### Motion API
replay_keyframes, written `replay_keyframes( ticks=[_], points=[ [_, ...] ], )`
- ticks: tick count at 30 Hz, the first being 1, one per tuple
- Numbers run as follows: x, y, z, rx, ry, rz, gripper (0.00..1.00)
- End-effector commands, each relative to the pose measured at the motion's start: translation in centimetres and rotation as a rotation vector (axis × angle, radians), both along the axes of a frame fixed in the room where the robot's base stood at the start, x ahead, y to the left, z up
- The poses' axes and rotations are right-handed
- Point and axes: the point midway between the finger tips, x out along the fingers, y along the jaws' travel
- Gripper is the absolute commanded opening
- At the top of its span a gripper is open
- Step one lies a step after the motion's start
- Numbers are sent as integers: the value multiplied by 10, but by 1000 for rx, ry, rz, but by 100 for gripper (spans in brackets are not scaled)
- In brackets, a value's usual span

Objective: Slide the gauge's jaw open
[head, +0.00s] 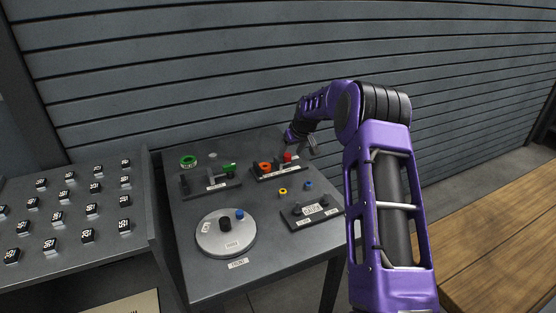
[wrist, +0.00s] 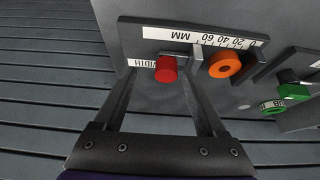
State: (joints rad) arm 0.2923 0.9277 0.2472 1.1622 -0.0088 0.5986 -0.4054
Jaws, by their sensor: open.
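The width gauge (head: 277,172) is a dark plate with a white scale label, on the grey bench; it also shows in the wrist view (wrist: 225,40), with marks from 0 to 60 MM. A red knob (wrist: 166,68) stands at its left in the wrist view and also shows in the head view (head: 287,156). An orange ring (wrist: 224,65) sits beside it, between grey upright blocks. My gripper (wrist: 163,85) is open, with one finger on each side of the red knob; I cannot tell whether either touches it. The right finger lies between knob and ring.
A second gauge (head: 212,187) with a green part stands to the left. A round silver plate (head: 226,233) and another small fixture (head: 312,213) are nearer the front. A side tray (head: 105,225) holds several labelled cubes. A slatted wall (head: 200,70) rises behind the bench.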

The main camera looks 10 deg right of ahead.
Motion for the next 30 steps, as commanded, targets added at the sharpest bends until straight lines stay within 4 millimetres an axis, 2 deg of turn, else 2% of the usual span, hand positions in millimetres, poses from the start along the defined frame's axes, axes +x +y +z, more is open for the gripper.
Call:
replay_keyframes(
  ticks=[2, 22, 30],
  points=[
    [-3, 2, -2, 2, 15, 4, 75],
    [-1, 0, 59, 0, 3, 0, 75],
    [-1, 0, 64, 1, 4, 0, 75]
  ],
)
